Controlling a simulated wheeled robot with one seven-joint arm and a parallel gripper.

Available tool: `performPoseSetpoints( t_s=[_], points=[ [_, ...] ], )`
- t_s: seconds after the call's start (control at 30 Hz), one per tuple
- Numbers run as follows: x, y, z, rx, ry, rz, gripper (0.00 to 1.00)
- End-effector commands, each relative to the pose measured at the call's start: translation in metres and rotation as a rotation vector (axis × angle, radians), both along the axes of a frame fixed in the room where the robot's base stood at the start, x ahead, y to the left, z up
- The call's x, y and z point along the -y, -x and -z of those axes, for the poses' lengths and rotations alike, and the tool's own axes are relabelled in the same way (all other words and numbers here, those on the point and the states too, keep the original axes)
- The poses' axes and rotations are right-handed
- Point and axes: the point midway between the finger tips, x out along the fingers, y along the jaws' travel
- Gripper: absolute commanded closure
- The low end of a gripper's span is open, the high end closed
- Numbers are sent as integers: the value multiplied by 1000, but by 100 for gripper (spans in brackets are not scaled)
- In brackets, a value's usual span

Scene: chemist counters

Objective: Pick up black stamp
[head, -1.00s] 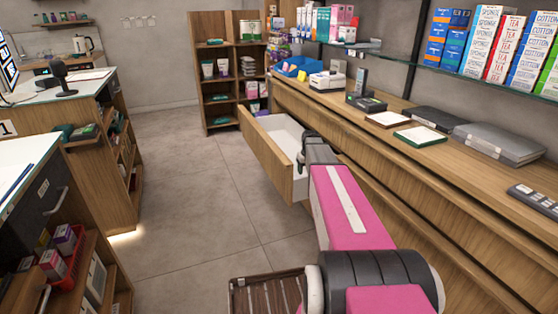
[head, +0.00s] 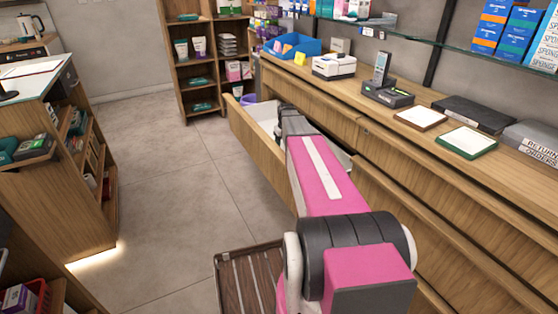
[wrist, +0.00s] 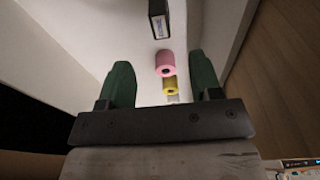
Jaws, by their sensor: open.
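In the wrist view, a black block with a white label (wrist: 158,20) lies in the white drawer at the top of the picture, and it may be the black stamp. A pink roll (wrist: 165,63) and a yellow roll (wrist: 170,86) lie in line below it. My gripper (wrist: 159,62) has two green fingers spread apart with nothing held between them. The rolls show in the gap between the fingers, and the black block shows beyond the fingertips. In the head view, my arm reaches to the open drawer (head: 240,124) and hides my gripper and most of the drawer's contents.
The wooden counter (head: 420,150) runs along the right, with a card terminal (head: 384,82), a blue bin (head: 292,46) and trays on it. A glass shelf (head: 430,40) hangs above. Another counter (head: 60,190) stands left. The floor (head: 170,170) between them is clear.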

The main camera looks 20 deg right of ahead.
Motion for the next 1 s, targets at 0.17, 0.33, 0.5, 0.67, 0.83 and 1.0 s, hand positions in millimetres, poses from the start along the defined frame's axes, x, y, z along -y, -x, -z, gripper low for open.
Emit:
performPoseSetpoints(
  t_s=[0.17,0.33,0.5,0.67,0.83,1.0],
  points=[
    [0,-3,21,-2,-1,0,42],
    [-1,-7,46,-2,-1,0,42],
    [-1,-8,56,0,0,0,42],
    [-2,-12,71,-2,-1,0,42],
    [-2,-17,95,-1,-1,0,42],
    [-3,-17,105,0,0,0,42]
  ],
)
